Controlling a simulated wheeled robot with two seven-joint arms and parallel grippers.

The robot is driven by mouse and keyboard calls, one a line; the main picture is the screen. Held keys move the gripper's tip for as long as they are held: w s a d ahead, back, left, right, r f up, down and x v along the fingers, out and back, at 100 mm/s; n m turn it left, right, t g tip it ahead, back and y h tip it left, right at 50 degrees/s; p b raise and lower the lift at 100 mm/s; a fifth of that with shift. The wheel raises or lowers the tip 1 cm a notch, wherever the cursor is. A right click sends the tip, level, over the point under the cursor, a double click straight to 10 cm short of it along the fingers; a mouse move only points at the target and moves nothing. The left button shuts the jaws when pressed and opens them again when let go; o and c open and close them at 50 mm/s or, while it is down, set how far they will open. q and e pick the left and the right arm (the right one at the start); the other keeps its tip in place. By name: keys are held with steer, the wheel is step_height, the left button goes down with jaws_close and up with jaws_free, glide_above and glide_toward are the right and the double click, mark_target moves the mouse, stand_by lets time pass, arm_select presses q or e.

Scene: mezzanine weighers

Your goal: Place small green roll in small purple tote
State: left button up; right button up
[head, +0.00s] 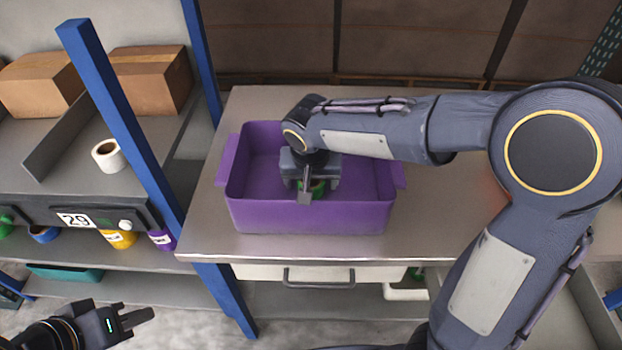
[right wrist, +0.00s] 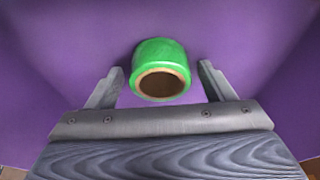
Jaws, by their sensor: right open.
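The small purple tote (head: 300,217) stands on the table. The small green roll (right wrist: 160,67) is inside the tote, against the purple surface; in the head view it is mostly hidden behind my right gripper, with a bit of green (head: 318,187) showing. My right gripper (head: 308,192) reaches down into the tote. In the right wrist view its two fingers (right wrist: 160,85) are apart, one on each side of the roll, with gaps to it. My left gripper (head: 134,321) is low at the left, over the floor, away from the tote, with its fingers seen partly from the side.
A blue post (head: 118,130) rises left of the table (head: 240,245). The shelf beyond it holds cardboard boxes (head: 150,80) and a white roll (head: 108,155). Yellow (head: 118,239) and purple (head: 161,239) items sit below. The table right of the tote is partly covered by my right arm.

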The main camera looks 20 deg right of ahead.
steer(key=shift+r, duration=0.35)
arm_select(q)
step_height(320, 180, up, 2)
steer(key=shift+r+p, duration=0.25)
steer(key=shift+p, duration=0.95)
arm_select(e)
steer(key=v, duration=1.1)
steer(key=shift+s+r, duration=0.2)
steer(key=shift+r, duration=0.1)
